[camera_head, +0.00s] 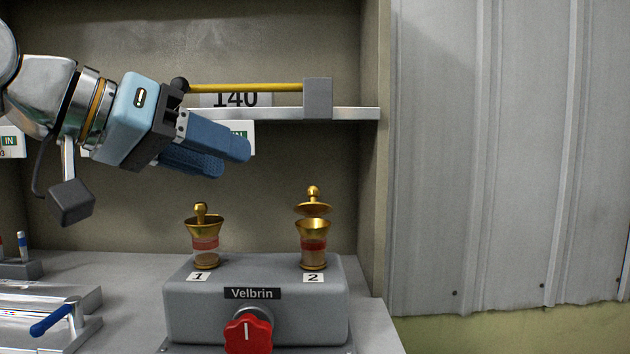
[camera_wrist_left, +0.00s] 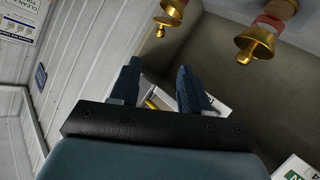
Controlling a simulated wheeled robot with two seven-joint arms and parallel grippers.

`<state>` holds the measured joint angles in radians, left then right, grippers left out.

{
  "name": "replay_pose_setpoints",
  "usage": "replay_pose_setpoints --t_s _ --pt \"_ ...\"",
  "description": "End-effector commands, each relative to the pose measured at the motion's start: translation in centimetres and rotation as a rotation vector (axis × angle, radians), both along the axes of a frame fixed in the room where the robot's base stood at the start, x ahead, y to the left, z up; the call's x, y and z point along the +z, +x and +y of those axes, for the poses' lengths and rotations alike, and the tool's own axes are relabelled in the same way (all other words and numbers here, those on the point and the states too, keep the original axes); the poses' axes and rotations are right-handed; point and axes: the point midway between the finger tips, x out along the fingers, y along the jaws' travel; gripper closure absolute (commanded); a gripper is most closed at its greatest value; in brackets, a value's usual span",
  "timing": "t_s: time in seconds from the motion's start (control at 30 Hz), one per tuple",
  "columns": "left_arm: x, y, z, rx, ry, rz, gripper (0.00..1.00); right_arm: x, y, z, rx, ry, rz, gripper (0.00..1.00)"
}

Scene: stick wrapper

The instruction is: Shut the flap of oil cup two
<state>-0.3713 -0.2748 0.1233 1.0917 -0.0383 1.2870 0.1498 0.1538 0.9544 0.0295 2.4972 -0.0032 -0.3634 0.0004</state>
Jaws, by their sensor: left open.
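Oil cup two (camera_head: 313,232) is a brass cup with a red band, standing upright on the right of the grey Velbrin box, behind label 2. Its flap (camera_head: 313,209), a brass disc with a knob, is raised, with a gap above the cup rim. My left gripper (camera_head: 235,160) is open and empty, up and to the left of oil cup two, and not touching it. In the left wrist view, the open fingers (camera_wrist_left: 160,85) point toward the top, and oil cup two (camera_wrist_left: 173,8) is partly cut off at the top edge. My right gripper is out of view.
Oil cup one (camera_head: 205,228) stands left on the grey box (camera_head: 185,300), below my left gripper. A red knob (camera_head: 248,333) is on the box front. A shelf (camera_head: 350,113) with a yellow rod (camera_head: 245,87) runs behind the gripper. A blue-handled lever (camera_head: 52,319) is at lower left.

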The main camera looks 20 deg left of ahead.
Motion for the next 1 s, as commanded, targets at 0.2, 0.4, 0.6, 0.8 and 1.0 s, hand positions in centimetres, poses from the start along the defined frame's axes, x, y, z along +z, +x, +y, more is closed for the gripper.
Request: replay_pose_setpoints --t_s 0.2,0.4,0.6,0.8,1.0 --pt "-1.0 1.8 -1.3 -0.002 0.001 0.002 0.54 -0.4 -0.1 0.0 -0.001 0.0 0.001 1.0" --pt "-2.7 5.5 -3.7 -0.002 0.001 0.003 0.54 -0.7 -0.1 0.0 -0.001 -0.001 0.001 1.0" --pt "-4.0 8.7 -5.7 -0.001 0.002 0.001 0.54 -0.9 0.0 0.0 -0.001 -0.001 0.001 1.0" --pt "-4.7 10.3 -6.8 0.0 0.0 0.0 0.54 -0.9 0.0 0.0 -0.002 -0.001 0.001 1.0" --pt "-4.8 10.6 -7.0 0.0 0.0 -0.001 0.54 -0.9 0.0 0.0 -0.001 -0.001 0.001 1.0"
